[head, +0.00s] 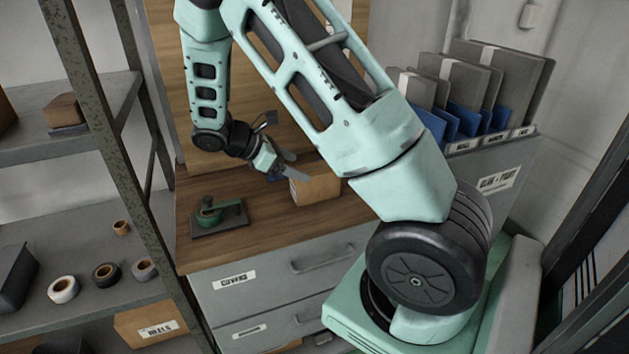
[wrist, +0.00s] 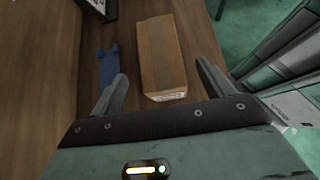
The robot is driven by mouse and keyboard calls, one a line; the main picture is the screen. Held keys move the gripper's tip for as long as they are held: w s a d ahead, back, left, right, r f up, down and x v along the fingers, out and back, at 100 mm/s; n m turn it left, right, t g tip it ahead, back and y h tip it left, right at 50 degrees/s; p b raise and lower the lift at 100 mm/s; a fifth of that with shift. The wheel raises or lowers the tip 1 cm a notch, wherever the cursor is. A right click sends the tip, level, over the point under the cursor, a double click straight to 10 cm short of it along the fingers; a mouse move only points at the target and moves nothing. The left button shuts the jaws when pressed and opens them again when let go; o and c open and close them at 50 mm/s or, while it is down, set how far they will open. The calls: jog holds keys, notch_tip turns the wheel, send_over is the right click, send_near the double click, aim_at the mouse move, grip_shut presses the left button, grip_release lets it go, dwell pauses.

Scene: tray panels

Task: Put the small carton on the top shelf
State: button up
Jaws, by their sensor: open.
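The small carton (head: 316,187) is a brown cardboard box on the wooden top of the drawer cabinet, partly hidden behind my arm in the head view. In the wrist view the carton (wrist: 162,55) lies ahead of my fingers, with a tape strip along its top and a white label at its near end. My gripper (head: 285,168) is at the carton's left end in the head view. In the wrist view my gripper (wrist: 160,80) is open, its fingers spread on either side of the carton's near end, and holds nothing. The shelf rack (head: 65,150) stands at the left; its top is out of view.
A green tool on a dark plate (head: 217,216) sits on the cabinet top, left of the carton. A blue item (wrist: 108,64) lies left of the carton. Rack shelves hold a box (head: 65,110) and several tape rolls (head: 106,273). Binders (head: 475,85) stand at the right.

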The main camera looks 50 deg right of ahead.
aim_at(310, 169)
jog(key=shift+x, duration=0.8)
jog(key=shift+r+p+x, duration=0.25)
jog(key=shift+p+x, duration=0.5)
jog(key=shift+x, duration=1.95)
jog(key=shift+s+d, duration=0.1)
jog(key=shift+d, duration=0.05)
jog(key=c, duration=1.3)
notch_tip(310, 169, up, 10)
jog(key=shift+b, duration=0.5)
